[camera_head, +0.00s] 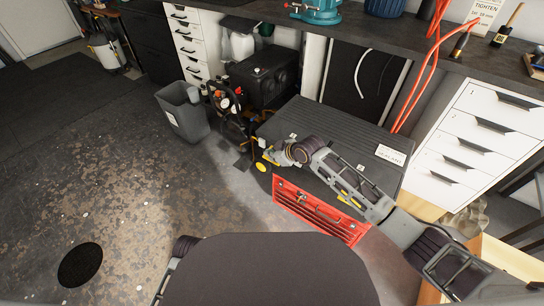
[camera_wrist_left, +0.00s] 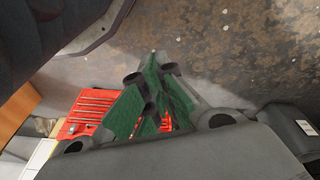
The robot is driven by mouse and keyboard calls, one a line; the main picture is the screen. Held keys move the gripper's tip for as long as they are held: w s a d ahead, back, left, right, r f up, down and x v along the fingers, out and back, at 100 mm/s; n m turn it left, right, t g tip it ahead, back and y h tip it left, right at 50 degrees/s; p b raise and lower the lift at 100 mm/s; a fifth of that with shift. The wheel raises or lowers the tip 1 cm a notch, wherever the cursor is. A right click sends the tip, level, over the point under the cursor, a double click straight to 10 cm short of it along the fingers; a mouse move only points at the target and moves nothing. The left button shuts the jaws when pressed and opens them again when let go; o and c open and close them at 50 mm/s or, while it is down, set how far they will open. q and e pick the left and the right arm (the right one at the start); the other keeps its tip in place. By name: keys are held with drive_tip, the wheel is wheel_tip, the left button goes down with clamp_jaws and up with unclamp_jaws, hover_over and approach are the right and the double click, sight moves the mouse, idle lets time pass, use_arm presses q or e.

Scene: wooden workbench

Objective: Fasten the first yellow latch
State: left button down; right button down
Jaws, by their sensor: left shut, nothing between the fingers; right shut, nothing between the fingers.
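A red box front (camera_head: 318,212) with a handle shows in the head view below a dark ridged lid (camera_head: 330,130). One yellow latch (camera_head: 261,167) shows at its left end, and a yellow piece (camera_head: 347,201) shows farther right, partly behind my right arm. My right gripper (camera_head: 270,157) is shut and empty, close beside the left yellow latch; I cannot tell whether it touches. My left gripper (camera_wrist_left: 158,100), with green fingers, is shut and empty in the left wrist view. The red box (camera_wrist_left: 84,112) shows beyond it to the left.
A grey bin (camera_head: 183,112) and a black machine (camera_head: 262,75) stand left of and behind the lid. A white label (camera_head: 391,155) lies on the lid's right side. White drawers (camera_head: 470,140) stand at the right. The floor at the left is mostly open.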

use_arm(q)
drive_tip(key=shift+s, duration=0.25)
use_arm(e)
drive_tip(key=shift+s+f, duration=0.1)
idle(0.3)
